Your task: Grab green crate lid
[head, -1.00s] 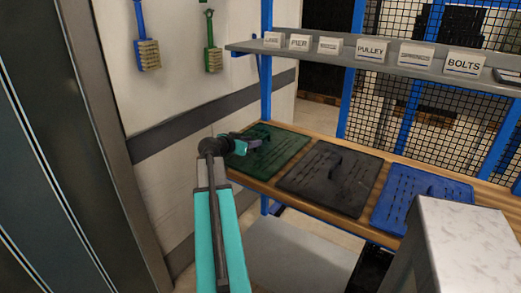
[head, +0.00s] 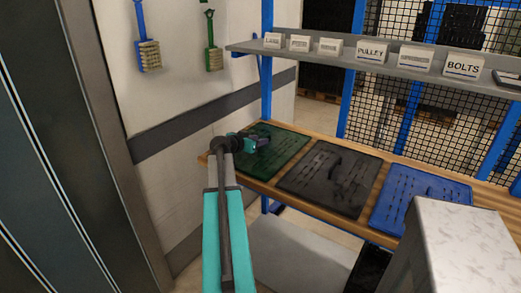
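The green crate lid (head: 280,153) lies flat on the wooden bench at the left end of a row of lids. My arm reaches up from the bottom of the head view to it. My gripper (head: 262,143) is over the left part of the green lid, close to where the lid's handle is. The fingers are small and dark here, and I cannot tell whether they are apart or closed, or whether they touch the handle. The handle is largely hidden by the gripper.
A black lid (head: 345,192) and a blue lid (head: 400,205) lie to the right on the wooden bench (head: 318,135). A shelf (head: 400,67) with labelled boxes runs above. A grey block (head: 460,225) stands at lower right. A wall with hanging brushes (head: 213,57) is at left.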

